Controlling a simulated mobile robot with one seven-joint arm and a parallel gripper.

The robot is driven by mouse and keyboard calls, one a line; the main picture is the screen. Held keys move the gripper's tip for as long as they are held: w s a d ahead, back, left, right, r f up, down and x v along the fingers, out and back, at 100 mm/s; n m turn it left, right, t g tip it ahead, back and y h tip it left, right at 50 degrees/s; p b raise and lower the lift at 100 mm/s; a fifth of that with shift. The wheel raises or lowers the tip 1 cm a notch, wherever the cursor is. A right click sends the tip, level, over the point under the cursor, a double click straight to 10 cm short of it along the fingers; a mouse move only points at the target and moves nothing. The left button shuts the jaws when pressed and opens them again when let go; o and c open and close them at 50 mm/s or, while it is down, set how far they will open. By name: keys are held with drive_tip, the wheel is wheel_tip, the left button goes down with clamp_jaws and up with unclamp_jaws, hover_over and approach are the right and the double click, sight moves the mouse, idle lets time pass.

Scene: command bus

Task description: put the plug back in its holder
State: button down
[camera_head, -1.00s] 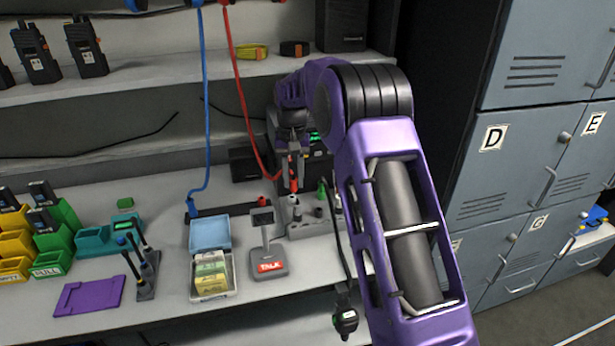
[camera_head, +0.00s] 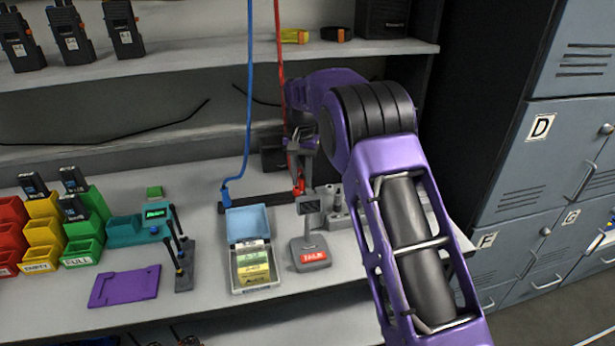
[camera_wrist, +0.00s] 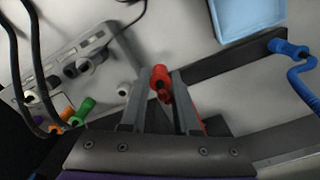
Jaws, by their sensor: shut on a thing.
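My gripper (camera_wrist: 160,88) is shut on the red plug (camera_wrist: 160,76), whose red tip shows between the two fingers. In the head view, my gripper (camera_head: 300,168) is partly hidden by my arm. The red plug (camera_head: 299,186) hangs below the fingers, over the back of the counter, with its red cable (camera_head: 281,70) rising behind. A dark strip (camera_head: 262,207) on the counter, which looks like the plug holder, carries a blue plug (camera_head: 226,195) at its left end. In the wrist view, the strip (camera_wrist: 225,61) runs close beside the red plug; whether they touch cannot be told.
The TALK microphone stand (camera_head: 309,250) stands in front of my gripper. An open box with a blue lid (camera_head: 248,224) stands left of it.

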drive_tip(key=w+p, duration=0.1)
drive_tip(key=w, duration=0.1)
drive_tip(key=w+a+p, duration=0.1)
drive_tip(key=p, duration=0.1)
drive_tip(key=w+f+p, duration=0.1)
drive_tip(key=w+p, duration=0.1)
drive_tip(key=shift+w+a, duration=0.3)
drive_tip(key=shift+w+a+f+p, duration=0.15)
drive_tip(key=shift+w+f+p, duration=0.35)
drive_tip(key=shift+f+p, duration=0.2)
drive_tip(key=shift+f, duration=0.1)
drive_tip(key=shift+f, duration=1.25)
idle(1.7)
drive_tip(key=c, duration=0.6)
unclamp_jaws()
drive_tip(key=shift+o, duration=0.2)
